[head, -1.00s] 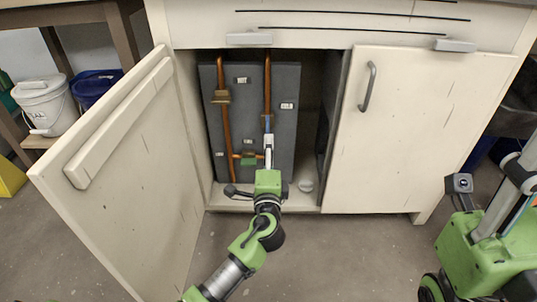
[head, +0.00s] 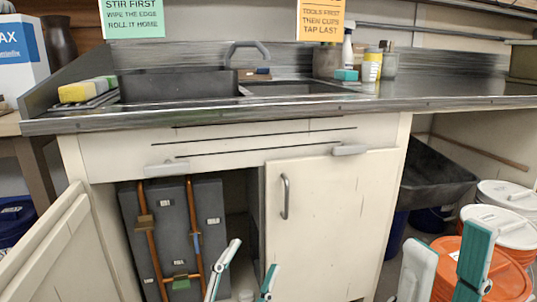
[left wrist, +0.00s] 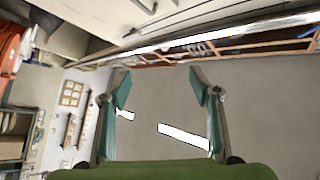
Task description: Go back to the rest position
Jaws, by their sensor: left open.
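My left gripper (head: 254,256) shows at the bottom of the head view, in front of the open cabinet, with its two fingers spread and nothing between them. In the left wrist view my left gripper (left wrist: 159,86) has its teal finger pads wide apart, with only grey floor and white strips beyond. My right gripper (head: 447,240) is at the lower right of the head view, its two fingers well apart and nothing seen between them. Its lower part is cut off by the picture edge.
The cabinet's left door (head: 50,250) stands open; its right door (head: 335,225) is shut. Copper pipes (head: 193,225) run up a grey panel inside. The steel counter (head: 420,100) is above. An orange bucket (head: 510,285) and white-lidded buckets (head: 505,195) stand at right.

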